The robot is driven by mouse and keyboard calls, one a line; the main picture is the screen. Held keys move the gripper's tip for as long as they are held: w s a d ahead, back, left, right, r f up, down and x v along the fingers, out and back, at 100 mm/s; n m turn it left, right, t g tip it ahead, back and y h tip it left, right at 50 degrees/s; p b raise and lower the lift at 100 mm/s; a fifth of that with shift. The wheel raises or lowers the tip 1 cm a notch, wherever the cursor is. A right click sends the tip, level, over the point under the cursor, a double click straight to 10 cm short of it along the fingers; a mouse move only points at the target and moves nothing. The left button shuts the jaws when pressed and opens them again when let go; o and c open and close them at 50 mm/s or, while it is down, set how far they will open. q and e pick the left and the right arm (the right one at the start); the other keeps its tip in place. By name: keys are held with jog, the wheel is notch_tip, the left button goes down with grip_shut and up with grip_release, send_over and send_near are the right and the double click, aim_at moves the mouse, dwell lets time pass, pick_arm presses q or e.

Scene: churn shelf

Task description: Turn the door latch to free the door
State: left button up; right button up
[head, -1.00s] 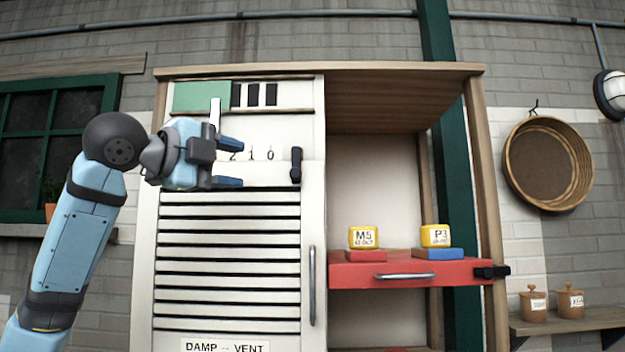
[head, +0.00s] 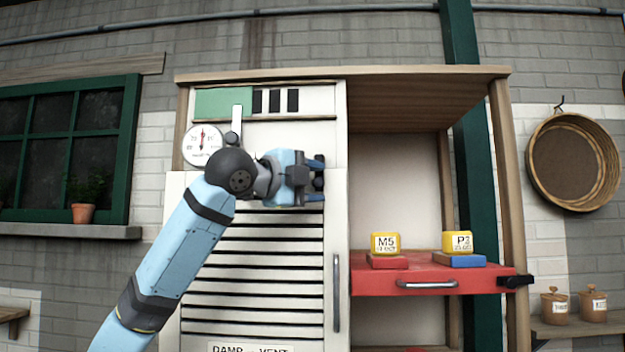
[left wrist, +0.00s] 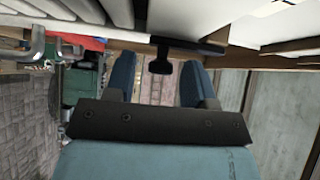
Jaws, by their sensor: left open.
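The white slatted door (head: 275,320) appears closed at the left of the cabinet, with a vertical metal handle (head: 336,293). The small black door latch (head: 319,180) sits near the door's upper right edge. My left gripper (head: 314,178) is open, with one finger above and one below the latch in the head view. In the left wrist view the black latch (left wrist: 159,66) shows between the two blue fingers, with gaps on both sides. The fingers partly hide the latch in the head view, so its exact angle is unclear. My right gripper is out of view.
A red shelf (head: 370,282) at the right carries two yellow blocks (head: 385,243) (head: 457,241) and has a black catch (head: 516,281) at its right end. A white dial (head: 201,143) is left of my arm. The upper right bay is empty.

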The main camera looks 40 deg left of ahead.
pick_arm(q)
jog(key=shift+s, duration=0.2)
jog(key=c, duration=0.7)
jog(key=shift+c, duration=1.1)
